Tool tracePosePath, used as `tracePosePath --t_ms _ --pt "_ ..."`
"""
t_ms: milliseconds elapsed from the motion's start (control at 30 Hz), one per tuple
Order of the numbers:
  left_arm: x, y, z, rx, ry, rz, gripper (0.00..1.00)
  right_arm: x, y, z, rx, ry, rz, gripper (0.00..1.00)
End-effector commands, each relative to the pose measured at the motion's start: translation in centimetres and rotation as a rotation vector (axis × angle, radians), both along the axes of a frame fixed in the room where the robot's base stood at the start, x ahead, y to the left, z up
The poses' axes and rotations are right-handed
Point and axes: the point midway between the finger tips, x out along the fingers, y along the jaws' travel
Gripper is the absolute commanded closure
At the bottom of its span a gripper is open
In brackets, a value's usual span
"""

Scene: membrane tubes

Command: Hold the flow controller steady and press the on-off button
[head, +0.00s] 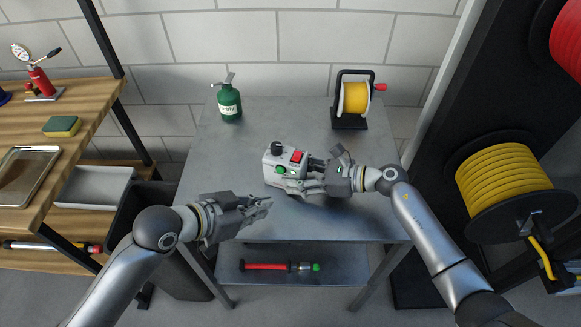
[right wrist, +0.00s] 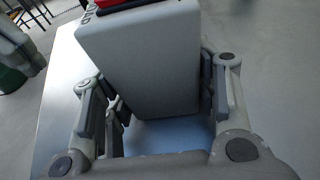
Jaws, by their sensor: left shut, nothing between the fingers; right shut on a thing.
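The flow controller (head: 284,172) is a light grey box near the middle of the metal table. It has a black knob (head: 278,148), a red button or switch (head: 297,157) on top and a green part (head: 281,169) on its front. My right gripper (head: 312,177) is shut on its right side; in the right wrist view the grey body (right wrist: 145,65) stands between the fingers. My left gripper (head: 268,206) is shut and empty, below and left of the controller, apart from it near the table's front edge. Which coloured part is the on-off button I cannot tell.
The metal table (head: 215,160) also bears a green bottle (head: 229,103) at the back left and a yellow reel (head: 355,97) at the back right. A red tube (head: 265,267) lies on the lower shelf. A wooden bench (head: 85,100) stands left, large hose reels (head: 505,180) right.

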Motion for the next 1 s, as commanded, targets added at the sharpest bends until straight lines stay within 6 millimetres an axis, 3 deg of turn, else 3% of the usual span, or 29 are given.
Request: tracePosePath --t_ms 400,433,600,1000 --pt "-0.42 0.1 0.01 -0.001 0.0 -0.001 1.0 -0.09 -0.05 -0.28 -0.004 0.003 0.001 0.6" --pt "-0.41 0.09 0.01 -0.001 0.0 -0.001 1.0 -0.09 -0.05 -0.28 -0.004 0.003 0.001 0.44" --pt "-0.41 0.09 0.01 0.0 0.0 -0.001 1.0 -0.06 -0.04 -0.18 -0.002 0.002 0.001 0.22" --pt "-0.4 0.08 0.02 0.0 0.0 -0.001 1.0 -0.1 -0.35 0.06 -0.001 0.0 0.0 0.21"
